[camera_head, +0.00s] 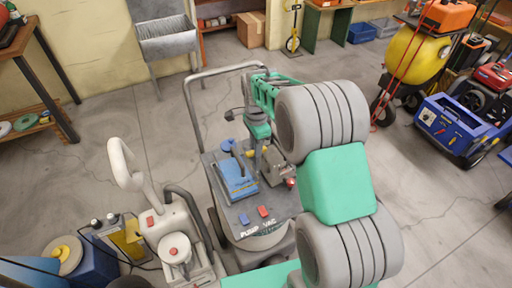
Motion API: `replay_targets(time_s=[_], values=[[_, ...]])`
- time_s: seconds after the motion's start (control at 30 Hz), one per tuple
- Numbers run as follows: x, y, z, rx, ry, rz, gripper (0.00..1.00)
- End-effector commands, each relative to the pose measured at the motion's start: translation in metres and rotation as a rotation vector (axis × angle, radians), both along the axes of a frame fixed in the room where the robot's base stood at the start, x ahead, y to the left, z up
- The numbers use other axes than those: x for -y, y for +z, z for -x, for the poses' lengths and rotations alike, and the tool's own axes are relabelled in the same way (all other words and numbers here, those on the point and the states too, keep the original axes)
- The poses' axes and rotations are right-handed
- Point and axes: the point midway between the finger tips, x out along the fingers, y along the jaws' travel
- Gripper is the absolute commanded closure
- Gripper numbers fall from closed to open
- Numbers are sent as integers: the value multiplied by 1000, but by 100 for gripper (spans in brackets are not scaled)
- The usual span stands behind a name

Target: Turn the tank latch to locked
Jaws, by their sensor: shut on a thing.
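The pump vac cart (205,160) stands in the middle of the view, with a grey deck and a tall grey handle. A blue unit (238,180) with a dark lever and a blue knob (228,145) sit on the deck. My gripper (259,143) is the dark end below my green wrist, pointing down over the deck just right of the blue unit. It is shut on a part of the cart there, apparently the tank latch. The latch is too small and covered to make out, so its angle cannot be told. A yellow knob (263,150) shows beside the gripper.
A grey and white machine with a looped handle (123,165) stands close at the cart's left. A yellow tank unit (417,55) and a blue toolbox (450,125) stand at the right. A metal sink (168,47) is behind. Open floor lies right of my arm.

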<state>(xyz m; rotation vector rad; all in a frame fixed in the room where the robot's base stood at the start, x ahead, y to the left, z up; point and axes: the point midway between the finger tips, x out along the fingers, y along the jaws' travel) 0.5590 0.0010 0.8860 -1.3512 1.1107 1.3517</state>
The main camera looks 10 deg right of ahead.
Motion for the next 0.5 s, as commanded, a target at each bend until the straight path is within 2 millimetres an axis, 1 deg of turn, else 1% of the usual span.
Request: replay_targets(time_s=[0.47,0.5], values=[[0,1,0,1,-16,0,100],[0,1,-1,1,-16,0,81]])
